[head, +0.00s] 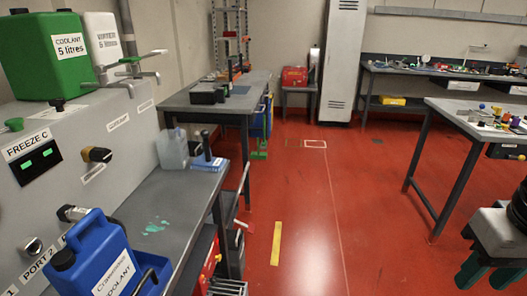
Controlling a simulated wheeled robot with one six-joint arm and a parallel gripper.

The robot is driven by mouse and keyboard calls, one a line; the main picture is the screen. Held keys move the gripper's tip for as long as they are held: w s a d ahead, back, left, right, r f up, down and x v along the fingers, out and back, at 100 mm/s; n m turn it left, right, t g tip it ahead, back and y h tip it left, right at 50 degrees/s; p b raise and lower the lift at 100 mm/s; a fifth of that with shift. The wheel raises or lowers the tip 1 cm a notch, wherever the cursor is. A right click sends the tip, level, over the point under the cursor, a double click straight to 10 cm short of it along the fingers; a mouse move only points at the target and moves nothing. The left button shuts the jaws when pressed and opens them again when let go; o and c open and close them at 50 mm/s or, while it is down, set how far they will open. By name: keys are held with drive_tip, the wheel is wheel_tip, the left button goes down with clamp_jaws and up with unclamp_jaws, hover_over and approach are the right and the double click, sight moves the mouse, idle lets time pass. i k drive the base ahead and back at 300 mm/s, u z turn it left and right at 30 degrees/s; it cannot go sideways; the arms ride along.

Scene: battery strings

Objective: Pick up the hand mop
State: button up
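What looks like the hand mop (208,163), a pale blue flat pad with a dark upright handle, stands on the grey left bench (190,190). It sits just right of a translucent grey jug (174,149), near the bench's far right end. A green wet spill (157,227) lies on the same bench, nearer to me.
A blue coolant can (95,262) stands at the near left, before the grey machine (75,135). A farther bench (190,100) holds dark items. The red floor (310,220) is open through the middle. A table (450,107) with small parts stands right.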

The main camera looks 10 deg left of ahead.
sight(206, 163)
drive_tip(key=z, duration=0.1)
drive_tip(key=i, duration=3.85)
drive_tip(key=u, duration=3.65)
